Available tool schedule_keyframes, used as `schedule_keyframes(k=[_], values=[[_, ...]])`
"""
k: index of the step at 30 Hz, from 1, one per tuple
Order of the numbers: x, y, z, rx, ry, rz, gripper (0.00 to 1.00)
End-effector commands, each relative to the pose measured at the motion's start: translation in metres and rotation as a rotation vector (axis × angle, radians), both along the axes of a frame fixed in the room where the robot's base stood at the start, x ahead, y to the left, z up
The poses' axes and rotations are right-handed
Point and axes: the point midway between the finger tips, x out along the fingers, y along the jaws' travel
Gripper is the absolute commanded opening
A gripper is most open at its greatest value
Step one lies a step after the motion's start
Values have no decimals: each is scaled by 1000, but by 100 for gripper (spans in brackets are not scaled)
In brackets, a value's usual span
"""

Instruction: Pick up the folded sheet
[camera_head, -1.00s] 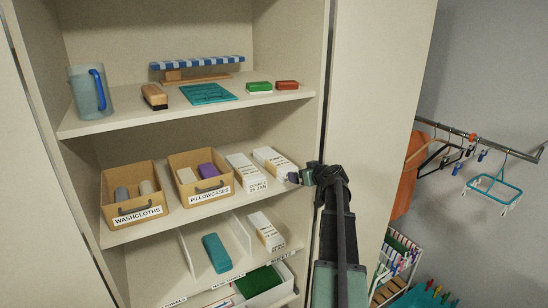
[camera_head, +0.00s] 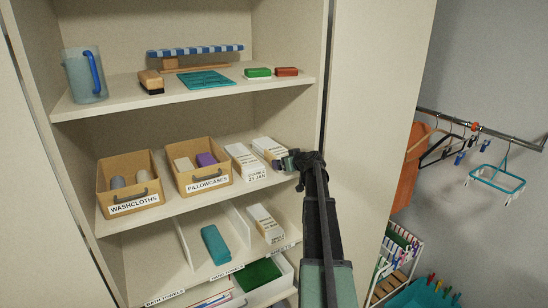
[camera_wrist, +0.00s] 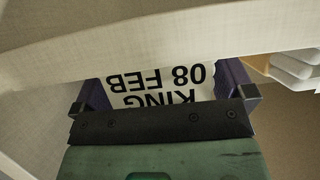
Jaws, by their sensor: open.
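Two white folded sheets lie side by side on the middle shelf in the head view. The left sheet (camera_head: 246,164) has a front label that reads DOUBLE 25 JAN. The right sheet (camera_head: 267,146) is partly hidden behind my gripper (camera_head: 284,162). In the wrist view a white sheet face (camera_wrist: 160,82) reads KING 08 FEB upside down. It shows between the two purple fingers of my open gripper (camera_wrist: 165,95), one at each side. I cannot tell whether the fingers touch it. A third white bundle (camera_head: 265,222) lies on the shelf below.
A WASHCLOTHS box (camera_head: 130,205) and a PILLOWCASES box (camera_head: 205,185) stand left of the sheets. A closet side panel (camera_head: 365,130) is close on the right. The upper shelf (camera_head: 120,105) is above. Pale folded edges (camera_wrist: 295,62) show at right in the wrist view.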

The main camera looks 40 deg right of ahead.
Motion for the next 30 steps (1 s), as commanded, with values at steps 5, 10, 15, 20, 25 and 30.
schedule_keyframes(k=[5,10,15,20,25,30], values=[[-1,0,1,0,0,0,89],[-1,0,1,0,0,0,63],[-1,0,1,0,-1,0,44],[-1,0,1,0,0,0,44],[0,2,10,0,-1,2,44],[3,6,29,-1,-1,7,44]])
